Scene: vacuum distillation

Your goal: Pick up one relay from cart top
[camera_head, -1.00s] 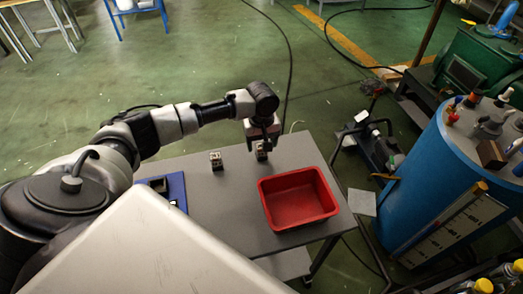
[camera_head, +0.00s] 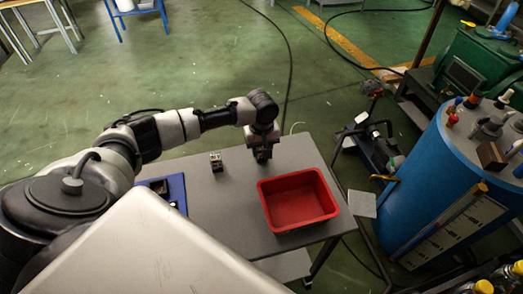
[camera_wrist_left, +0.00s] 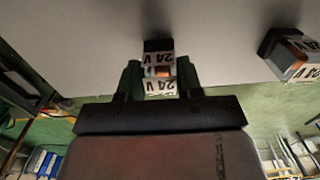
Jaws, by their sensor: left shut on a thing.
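My left gripper (camera_head: 262,155) is at the far edge of the grey cart top (camera_head: 235,205), behind the red bin. In the left wrist view its two fingers (camera_wrist_left: 160,80) are shut on a relay (camera_wrist_left: 158,62) with a "24 V" label, one finger on each side. In the head view the gripper mostly hides this relay. I cannot tell whether it still touches the cart top. A second relay (camera_head: 216,162) stands on the cart top to the left of the gripper. It also shows in the left wrist view (camera_wrist_left: 290,55) at the right. My right gripper is not in view.
A red bin (camera_head: 268,212) sits on the right part of the cart top. A blue tray (camera_head: 178,190) with dark items lies at the left. A large blue tank (camera_head: 425,185) stands right of the cart. The cart top between tray and bin is clear.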

